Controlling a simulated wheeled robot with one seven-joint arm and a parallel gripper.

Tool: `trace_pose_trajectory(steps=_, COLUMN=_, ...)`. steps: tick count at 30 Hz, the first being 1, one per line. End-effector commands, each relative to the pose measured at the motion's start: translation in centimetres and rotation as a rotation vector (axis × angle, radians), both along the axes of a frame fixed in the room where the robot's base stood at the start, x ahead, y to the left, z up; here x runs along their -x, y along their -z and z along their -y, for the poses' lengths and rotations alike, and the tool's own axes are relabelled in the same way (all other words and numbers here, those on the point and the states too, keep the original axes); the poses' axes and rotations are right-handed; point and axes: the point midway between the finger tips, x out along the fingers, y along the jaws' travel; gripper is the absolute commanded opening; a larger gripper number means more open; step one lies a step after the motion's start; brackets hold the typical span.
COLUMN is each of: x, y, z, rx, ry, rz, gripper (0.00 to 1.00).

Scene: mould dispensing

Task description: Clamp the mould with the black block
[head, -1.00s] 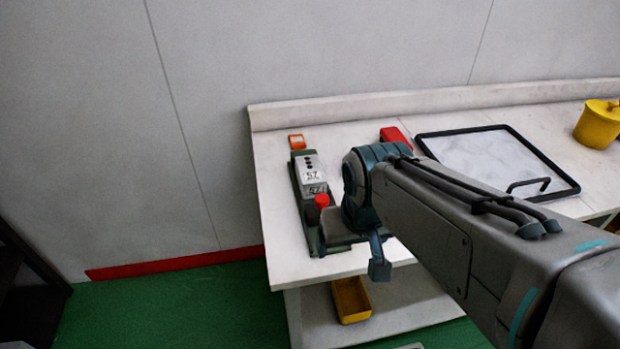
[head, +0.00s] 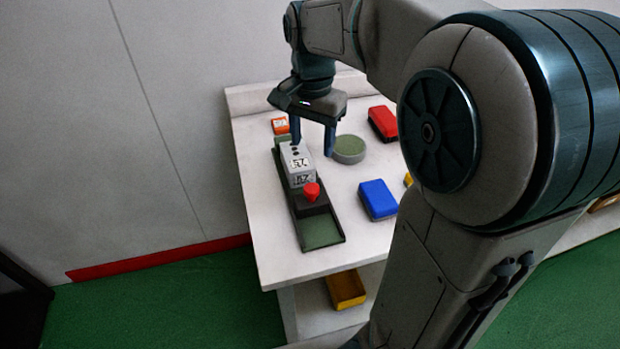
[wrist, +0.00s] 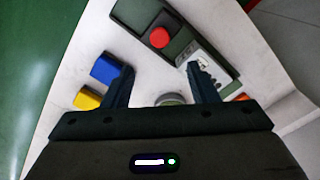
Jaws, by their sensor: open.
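The grey mould (head: 298,166) has dark holes on top and white number labels. It sits in a long dark tray with a green floor (head: 321,231) on the left of the table. The black block (head: 311,205) with a red knob (head: 311,190) is in the tray just in front of the mould; I cannot tell if they touch. My gripper (head: 314,140) points down, open and empty, behind and right of the mould. In the wrist view, the red knob (wrist: 159,37) is ahead of the fingers, and the mould (wrist: 194,62) is partly hidden by the right finger.
A round grey dish with green content (head: 348,149) stands right of the gripper. A yellow bin (head: 345,289) is on the shelf below.

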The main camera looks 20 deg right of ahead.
Motion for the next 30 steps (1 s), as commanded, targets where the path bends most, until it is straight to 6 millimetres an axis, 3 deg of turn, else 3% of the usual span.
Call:
trace_pose_trajectory(steps=15, x=0.2, y=10.3, z=0.1, rx=0.001, ry=-0.001, rz=-0.004, gripper=0.53)
trace_pose_trajectory(steps=21, x=0.1, y=12.4, z=0.1, rx=-0.001, ry=0.0, rz=-0.002, gripper=0.53)
trace_pose_trajectory(steps=30, x=0.1, y=12.8, z=0.1, rx=-0.001, ry=-0.001, rz=0.001, gripper=0.53)
